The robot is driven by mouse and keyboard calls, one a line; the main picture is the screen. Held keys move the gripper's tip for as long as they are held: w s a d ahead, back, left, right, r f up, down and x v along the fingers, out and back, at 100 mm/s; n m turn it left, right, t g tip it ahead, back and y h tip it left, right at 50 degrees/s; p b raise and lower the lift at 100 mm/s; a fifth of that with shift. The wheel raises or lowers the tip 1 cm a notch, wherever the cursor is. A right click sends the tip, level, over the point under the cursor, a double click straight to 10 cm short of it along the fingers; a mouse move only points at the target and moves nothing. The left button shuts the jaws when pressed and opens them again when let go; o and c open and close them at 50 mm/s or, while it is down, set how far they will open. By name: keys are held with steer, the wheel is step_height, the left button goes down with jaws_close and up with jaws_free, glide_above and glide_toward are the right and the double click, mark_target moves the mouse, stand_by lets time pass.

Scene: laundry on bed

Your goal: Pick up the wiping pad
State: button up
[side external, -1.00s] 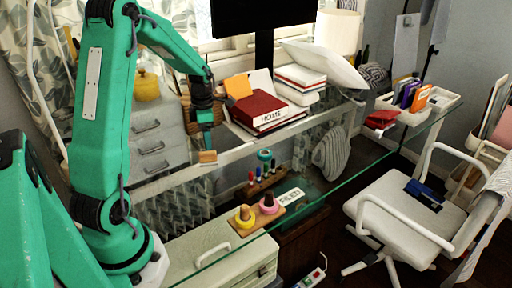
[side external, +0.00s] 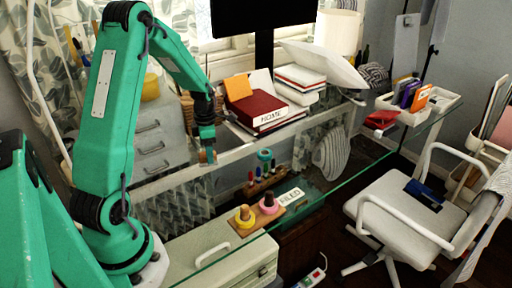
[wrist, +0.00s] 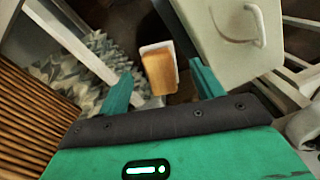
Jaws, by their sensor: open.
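The wiping pad (wrist: 159,72) looks like a tan wooden block with a white layer showing at its far end and left side. In the wrist view it lies between my two fingers, with gaps on both sides.
Red and white books (side external: 258,108) lie right of my gripper. A board with yellow and pink rings (side external: 257,212), a label plate (side external: 291,197) and several markers (side external: 262,178) are nearer on the glass. A grey drawer unit (side external: 160,146) stands left. A chair (side external: 405,215) stands at right.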

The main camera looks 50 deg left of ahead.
steer(key=shift+f, duration=1.15)
steer(key=c, duration=1.2)
steer(key=shift+o, duration=0.2)
steer(key=shift+r, duration=0.15)
steer(key=shift+r, duration=0.55)
steer(key=r, duration=0.3)
steer(key=shift+d, duration=0.25)
steer(key=d+r, duration=0.6)
steer(key=d, duration=0.5)
steer(key=shift+w+r, duration=0.3)
steer(key=shift+w, duration=0.15)
